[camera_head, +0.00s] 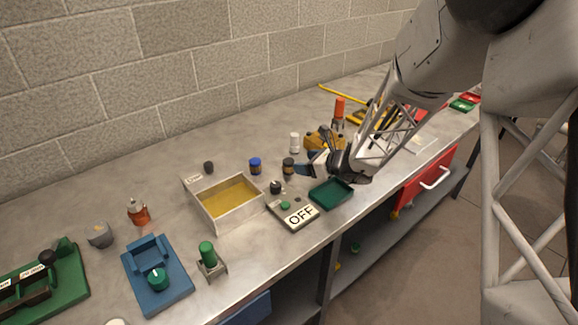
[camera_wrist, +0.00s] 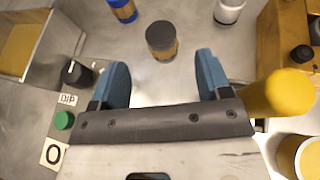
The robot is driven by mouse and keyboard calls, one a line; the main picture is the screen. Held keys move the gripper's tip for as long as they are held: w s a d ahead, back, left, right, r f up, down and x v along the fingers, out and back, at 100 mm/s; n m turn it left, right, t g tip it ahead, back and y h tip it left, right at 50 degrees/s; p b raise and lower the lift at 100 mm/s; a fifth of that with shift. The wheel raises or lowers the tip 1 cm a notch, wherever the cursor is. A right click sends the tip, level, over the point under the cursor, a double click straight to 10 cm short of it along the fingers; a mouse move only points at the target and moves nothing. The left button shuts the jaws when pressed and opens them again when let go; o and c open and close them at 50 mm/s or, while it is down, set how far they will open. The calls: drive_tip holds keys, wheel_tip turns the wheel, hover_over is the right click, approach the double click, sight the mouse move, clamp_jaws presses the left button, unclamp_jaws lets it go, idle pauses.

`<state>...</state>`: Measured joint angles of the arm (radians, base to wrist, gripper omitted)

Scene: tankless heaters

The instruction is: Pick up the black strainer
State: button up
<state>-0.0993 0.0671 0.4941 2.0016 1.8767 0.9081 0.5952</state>
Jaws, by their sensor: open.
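A small dark cylinder with a brown band, seemingly the black strainer, stands upright on the grey bench in the head view (camera_head: 288,167). In the wrist view the dark cylinder (camera_wrist: 162,41) is ahead of the fingers and roughly centred between them, with a gap to both. My gripper (camera_head: 313,160) is low over the bench, to the right of this cylinder. In the wrist view my gripper (camera_wrist: 163,75) has its two blue fingers wide apart with nothing between them. No mesh shows on the cylinder, so I cannot be sure that it is the strainer.
A blue jar (camera_head: 255,166) and a white bottle (camera_head: 294,143) stand close by. Yellow parts (camera_wrist: 284,92) crowd the right finger.

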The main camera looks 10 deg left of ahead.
sight(289, 160)
drive_tip(key=shift+w, duration=0.15)
drive_tip(key=shift+x, duration=1.3)
drive_tip(key=shift+f+x, duration=0.1)
drive_tip(key=shift+x, duration=1.2)
drive_tip(key=shift+f+x, duration=0.15)
drive_tip(key=shift+x, duration=1.15)
drive_tip(key=c, duration=1)
drive_tip(key=shift+r, duration=0.1)
drive_tip(key=shift+c, duration=0.2)
